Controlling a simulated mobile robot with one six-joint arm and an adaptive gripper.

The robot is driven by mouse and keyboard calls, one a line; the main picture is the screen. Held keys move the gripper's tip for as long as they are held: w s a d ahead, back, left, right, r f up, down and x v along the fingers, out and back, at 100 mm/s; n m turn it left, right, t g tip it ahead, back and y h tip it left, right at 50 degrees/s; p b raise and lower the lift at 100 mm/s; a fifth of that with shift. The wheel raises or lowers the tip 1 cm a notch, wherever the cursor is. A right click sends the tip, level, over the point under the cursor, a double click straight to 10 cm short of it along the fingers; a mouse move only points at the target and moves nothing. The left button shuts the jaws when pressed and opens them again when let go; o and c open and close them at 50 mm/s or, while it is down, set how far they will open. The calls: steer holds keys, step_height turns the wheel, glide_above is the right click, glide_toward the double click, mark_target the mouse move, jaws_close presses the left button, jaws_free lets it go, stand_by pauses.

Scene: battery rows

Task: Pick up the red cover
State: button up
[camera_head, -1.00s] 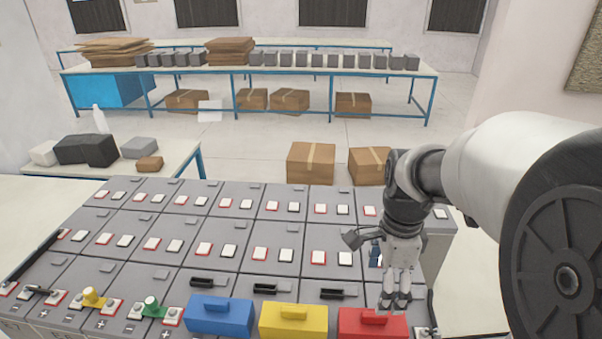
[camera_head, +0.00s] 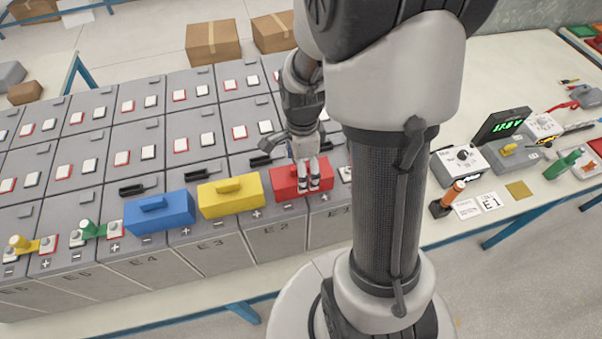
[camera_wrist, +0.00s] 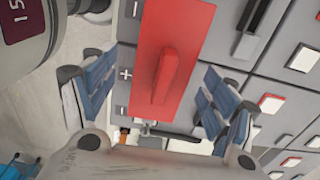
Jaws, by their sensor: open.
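The red cover (camera_head: 288,184) is a box-shaped lid with a raised handle, sitting on the front row of battery cells at the right end of the row of covers. In the wrist view the red cover (camera_wrist: 178,28) lies between my fingers, its handle running along its middle. My gripper (camera_head: 310,182) is at the red cover, pointing down. In the wrist view my gripper (camera_wrist: 158,98) is open, with one blue-padded finger on each side of the cover and gaps beside it. My arm hides part of the cells right of the cover.
A yellow cover (camera_head: 232,203) and a blue cover (camera_head: 160,218) stand left of the red one. Green and yellow terminal pieces are further left. A side table (camera_head: 530,205) at right holds a meter (camera_head: 462,160), a green-lit display and tools. Cardboard boxes stand on the floor behind.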

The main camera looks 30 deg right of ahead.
steer(key=f, duration=0.4)
steer(key=shift+w, duration=0.2)
steer(key=shift+c, duration=0.5)
steer(key=shift+r, duration=0.1)
steer(key=c, duration=1.1)
steer(key=shift+o, duration=0.2)
